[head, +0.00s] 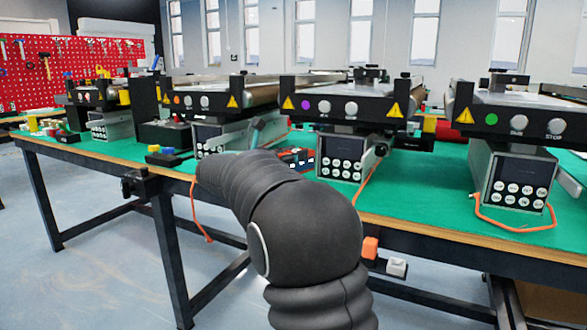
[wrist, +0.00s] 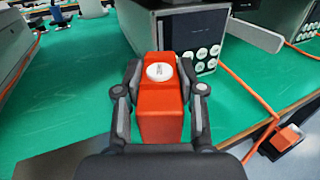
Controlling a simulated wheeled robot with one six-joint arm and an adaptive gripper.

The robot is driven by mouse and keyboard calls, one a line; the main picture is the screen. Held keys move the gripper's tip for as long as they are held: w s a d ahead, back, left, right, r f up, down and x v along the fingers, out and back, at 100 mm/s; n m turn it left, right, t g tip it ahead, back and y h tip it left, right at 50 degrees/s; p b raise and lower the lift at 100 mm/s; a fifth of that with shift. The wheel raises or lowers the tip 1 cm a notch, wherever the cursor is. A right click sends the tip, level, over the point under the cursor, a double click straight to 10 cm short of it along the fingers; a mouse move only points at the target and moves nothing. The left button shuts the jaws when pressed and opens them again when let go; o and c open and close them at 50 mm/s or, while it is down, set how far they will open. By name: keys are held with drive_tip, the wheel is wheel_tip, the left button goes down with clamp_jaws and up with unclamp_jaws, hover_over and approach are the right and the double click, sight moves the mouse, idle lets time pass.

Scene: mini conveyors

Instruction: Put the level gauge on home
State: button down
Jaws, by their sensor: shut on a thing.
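My gripper (wrist: 160,72) is shut on an orange-red block (wrist: 160,122) with a white round disc on its top, which seems to be the level gauge. A finger presses on each side of it. The block is in front of a conveyor's control box with round white buttons (wrist: 201,53), above the green tabletop; I cannot tell whether it touches the top. In the head view my dark arm hides the gripper and the block. I cannot make out a marked home place in either view.
Several mini conveyors, one with a purple button (head: 306,104) and one with a green button (head: 491,119), stand along the green table (head: 420,205). Orange cables (wrist: 262,100) run near the control boxes. An orange switch box (head: 370,247) hangs at the table's front edge.

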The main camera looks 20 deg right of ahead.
sight(294, 167)
drive_tip(key=shift+f, duration=1.9)
drive_tip(key=shift+f, duration=0.15)
drive_tip(key=c, duration=0.7)
unclamp_jaws()
